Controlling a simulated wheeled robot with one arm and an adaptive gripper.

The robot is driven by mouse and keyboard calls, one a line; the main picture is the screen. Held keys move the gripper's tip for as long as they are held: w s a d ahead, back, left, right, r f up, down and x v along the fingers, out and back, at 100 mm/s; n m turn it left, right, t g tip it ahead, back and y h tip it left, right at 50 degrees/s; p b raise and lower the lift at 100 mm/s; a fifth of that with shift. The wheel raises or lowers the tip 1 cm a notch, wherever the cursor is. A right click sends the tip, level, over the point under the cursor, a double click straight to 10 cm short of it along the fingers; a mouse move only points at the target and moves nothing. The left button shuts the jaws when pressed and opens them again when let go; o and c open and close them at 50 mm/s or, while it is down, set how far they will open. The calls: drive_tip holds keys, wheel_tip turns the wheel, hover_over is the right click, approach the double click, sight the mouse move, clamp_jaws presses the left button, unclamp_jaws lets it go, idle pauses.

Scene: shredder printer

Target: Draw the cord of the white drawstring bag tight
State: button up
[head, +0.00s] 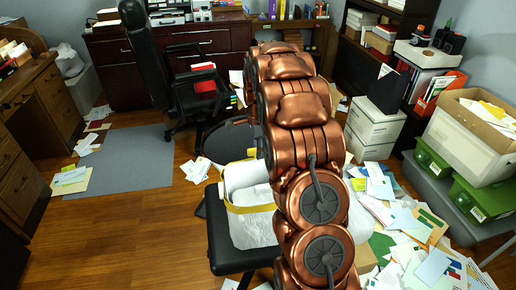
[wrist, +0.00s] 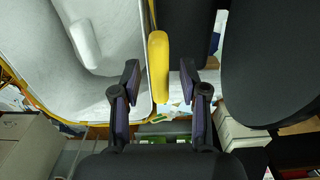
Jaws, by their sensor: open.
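The white drawstring bag (head: 243,178) stands on a black seat in the head view, partly hidden by my copper arm. Its yellow cord (head: 247,209) runs around it. In the wrist view the bag's pale open inside (wrist: 105,35) fills the upper left, with a white rounded object in it. A thick yellow piece of the cord (wrist: 158,68) stands out at the bag's right edge. My gripper (wrist: 159,75) is open, with its two dark fingertips on either side of this yellow piece and gaps visible on both sides. The head view hides my gripper behind the arm.
A black office chair (head: 167,75) stands behind on the left. Papers (head: 410,240) and white boxes (head: 372,122) crowd the floor on the right. Wooden floor (head: 130,235) is clear at the front left. A dark seat back (wrist: 270,60) is close at right in the wrist view.

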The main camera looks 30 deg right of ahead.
clamp_jaws()
idle(0.3)
idle(0.4)
